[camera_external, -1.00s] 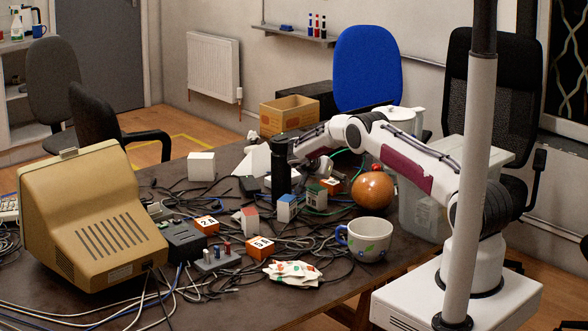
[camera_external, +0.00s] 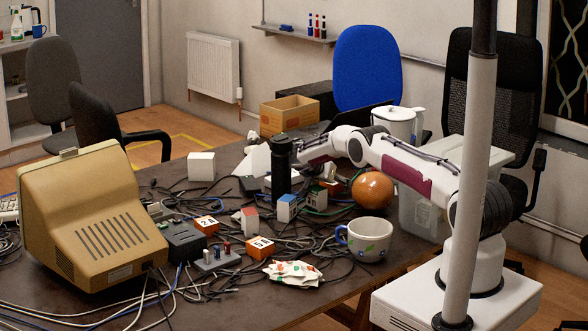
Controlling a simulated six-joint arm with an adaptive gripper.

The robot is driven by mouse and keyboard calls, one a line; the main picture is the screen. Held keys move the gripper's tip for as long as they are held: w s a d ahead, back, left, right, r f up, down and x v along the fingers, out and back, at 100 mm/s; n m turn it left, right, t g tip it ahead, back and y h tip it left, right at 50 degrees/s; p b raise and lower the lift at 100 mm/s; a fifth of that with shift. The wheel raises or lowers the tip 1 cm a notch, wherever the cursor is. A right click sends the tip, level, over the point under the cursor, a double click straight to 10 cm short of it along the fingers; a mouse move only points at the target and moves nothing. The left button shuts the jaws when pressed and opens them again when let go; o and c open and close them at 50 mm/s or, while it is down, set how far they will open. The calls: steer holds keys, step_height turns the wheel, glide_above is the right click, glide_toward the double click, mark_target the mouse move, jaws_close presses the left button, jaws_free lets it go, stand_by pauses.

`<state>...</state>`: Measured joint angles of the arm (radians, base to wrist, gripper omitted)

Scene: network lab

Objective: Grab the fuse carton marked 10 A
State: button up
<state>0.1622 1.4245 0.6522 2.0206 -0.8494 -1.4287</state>
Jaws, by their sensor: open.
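Orange cartons with white labelled faces lie among the cables. One marked 2 A (camera_external: 206,225) stands beside the black box. Another (camera_external: 260,248) lies nearer the front edge; its mark is too small to read for sure. A third orange carton (camera_external: 331,187) shows partly behind a green-and-red block, in front of my arm; its mark cannot be read. I cannot tell which carton is marked 10 A. My gripper (camera_external: 312,172) is open, low over the table right of the dark bottle, close to the third carton. Its fingers are small and partly hidden.
The tall dark bottle (camera_external: 282,168) stands left of my gripper. Small blocks with blue (camera_external: 287,208) and red tops (camera_external: 250,220), an orange ball (camera_external: 373,190) and a mug (camera_external: 366,240) stand nearby. Loose cables cover much of the table. A beige monitor (camera_external: 90,220) stands left.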

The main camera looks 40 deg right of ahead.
steer(key=c, duration=1.5)
steer(key=shift+o, duration=0.2)
steer(key=shift+r, duration=0.1)
steer(key=shift+r, duration=4.95)
